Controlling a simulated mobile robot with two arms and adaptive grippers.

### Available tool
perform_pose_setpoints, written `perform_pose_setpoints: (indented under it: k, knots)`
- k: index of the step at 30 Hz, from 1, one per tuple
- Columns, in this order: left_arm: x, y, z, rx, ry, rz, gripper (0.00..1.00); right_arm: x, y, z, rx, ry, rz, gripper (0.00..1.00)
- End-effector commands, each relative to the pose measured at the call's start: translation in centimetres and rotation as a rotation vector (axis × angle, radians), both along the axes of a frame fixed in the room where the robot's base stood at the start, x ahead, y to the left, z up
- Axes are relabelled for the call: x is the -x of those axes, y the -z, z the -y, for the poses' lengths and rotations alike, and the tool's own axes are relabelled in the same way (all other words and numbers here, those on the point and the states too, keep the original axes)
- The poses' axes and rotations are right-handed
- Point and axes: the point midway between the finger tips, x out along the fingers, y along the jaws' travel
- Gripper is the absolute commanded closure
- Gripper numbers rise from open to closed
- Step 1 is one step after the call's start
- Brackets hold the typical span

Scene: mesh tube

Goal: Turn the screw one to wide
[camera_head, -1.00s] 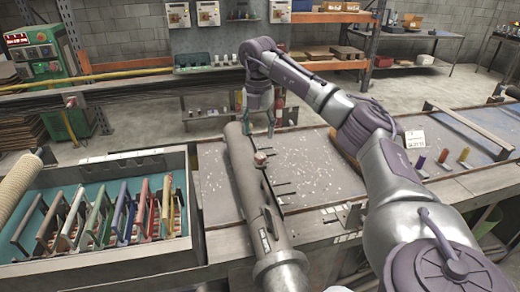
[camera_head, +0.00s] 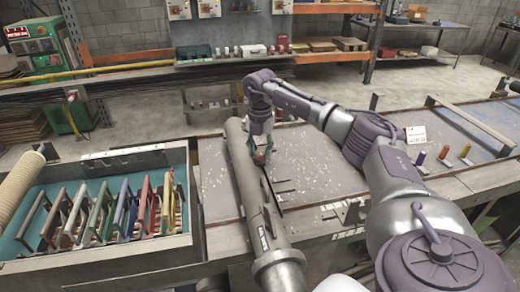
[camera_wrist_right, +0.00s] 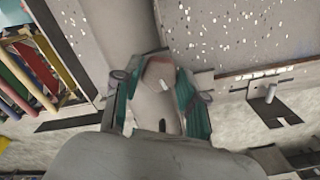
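A long grey tube (camera_head: 246,180) lies across the bench, running from the far edge toward me. A small knob with red and white on it, likely the screw, sits on the tube; in the wrist view the knob (camera_wrist_right: 158,72) is between my fingers. My right gripper (camera_head: 262,157) is over this spot, pointing down, and largely hides the knob from the head view. In the wrist view my right gripper (camera_wrist_right: 160,88) has one teal finger on each side of the knob. The fingers are apart; contact with the knob is unclear. My left gripper is not in view.
A grey crate (camera_head: 196,212) with several coloured frames stands left of the tube. A beige ribbed roll (camera_head: 20,187) lies at the far left. Dark brackets (camera_head: 352,212) are on the bench's right front. Small coloured cylinders (camera_head: 443,152) stand further right. The speckled bench top is mostly bare.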

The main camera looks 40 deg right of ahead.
Motion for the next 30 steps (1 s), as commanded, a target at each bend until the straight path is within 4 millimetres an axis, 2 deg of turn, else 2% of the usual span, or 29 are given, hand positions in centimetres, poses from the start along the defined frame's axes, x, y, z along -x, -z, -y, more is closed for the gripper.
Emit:
perform_pose_setpoints:
  k: [1, 6, 17, 30]
  knots:
    - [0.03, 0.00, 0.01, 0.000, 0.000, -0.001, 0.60, -0.01, -0.02, -0.01, 0.000, 0.000, 0.000, 0.72]
    - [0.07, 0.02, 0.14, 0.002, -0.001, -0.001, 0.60, 0.01, -0.03, -0.01, 0.000, 0.000, 0.000, 0.99]
    - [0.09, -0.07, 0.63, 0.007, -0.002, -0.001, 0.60, -0.01, -0.06, 0.00, -0.001, -0.063, -0.001, 0.99]
    - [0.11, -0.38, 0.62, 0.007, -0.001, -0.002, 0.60, -0.06, -0.12, -0.01, 0.000, -0.413, 0.001, 0.99]
